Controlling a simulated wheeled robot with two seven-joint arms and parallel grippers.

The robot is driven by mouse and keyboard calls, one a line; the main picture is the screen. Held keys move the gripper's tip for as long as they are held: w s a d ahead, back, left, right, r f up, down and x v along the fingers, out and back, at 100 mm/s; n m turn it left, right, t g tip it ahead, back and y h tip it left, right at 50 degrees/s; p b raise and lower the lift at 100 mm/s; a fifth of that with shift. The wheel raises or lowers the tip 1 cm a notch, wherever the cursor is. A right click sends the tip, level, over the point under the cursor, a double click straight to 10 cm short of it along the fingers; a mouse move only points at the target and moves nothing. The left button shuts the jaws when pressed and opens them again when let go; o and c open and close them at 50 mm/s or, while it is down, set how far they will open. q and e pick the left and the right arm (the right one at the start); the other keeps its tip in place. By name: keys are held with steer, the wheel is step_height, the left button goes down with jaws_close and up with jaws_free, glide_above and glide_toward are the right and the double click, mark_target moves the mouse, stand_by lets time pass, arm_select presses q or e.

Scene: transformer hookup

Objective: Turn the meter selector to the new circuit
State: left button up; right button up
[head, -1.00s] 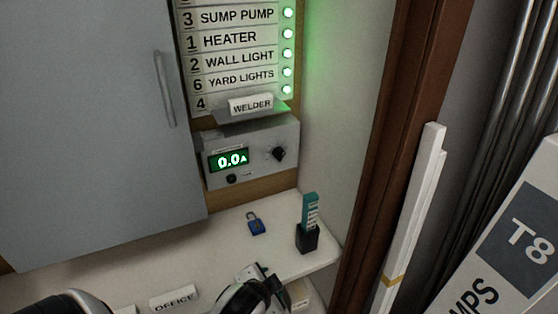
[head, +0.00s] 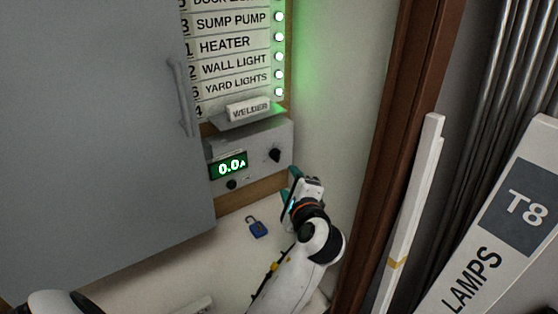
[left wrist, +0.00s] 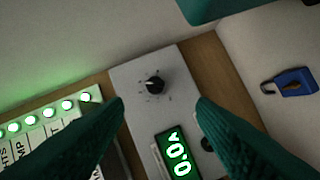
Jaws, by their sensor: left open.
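The meter (head: 250,152) is a grey box on the wall, with a green display reading 0.0 A. Its selector (head: 275,155) is a black round knob on the box's right side. In the left wrist view the selector (left wrist: 155,85) has a white mark and sits ahead, between my fingertips in the picture. My left gripper (head: 290,183) is below and slightly right of the knob, apart from it. Its teal fingers show in the left wrist view (left wrist: 160,108), open and with nothing between them. My right gripper is not in view.
A label panel (head: 235,60) with lit green lamps is above the meter, and a WELDER tag (head: 249,109) sits between them. A blue padlock (head: 257,228) lies on the white shelf (head: 225,255). A grey cabinet door (head: 95,130) is at left and a brown post (head: 400,120) at right.

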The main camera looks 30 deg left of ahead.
mark_target(279, 158)
arm_select(q)
steer(key=x, duration=1.1)
steer(key=shift+w+r+p, duration=0.2)
steer(key=shift+r+p, duration=0.1)
steer(key=shift+w+a+f, duration=0.1)
steer(key=shift+w+a, duration=0.15)
steer(key=shift+a, duration=0.1)
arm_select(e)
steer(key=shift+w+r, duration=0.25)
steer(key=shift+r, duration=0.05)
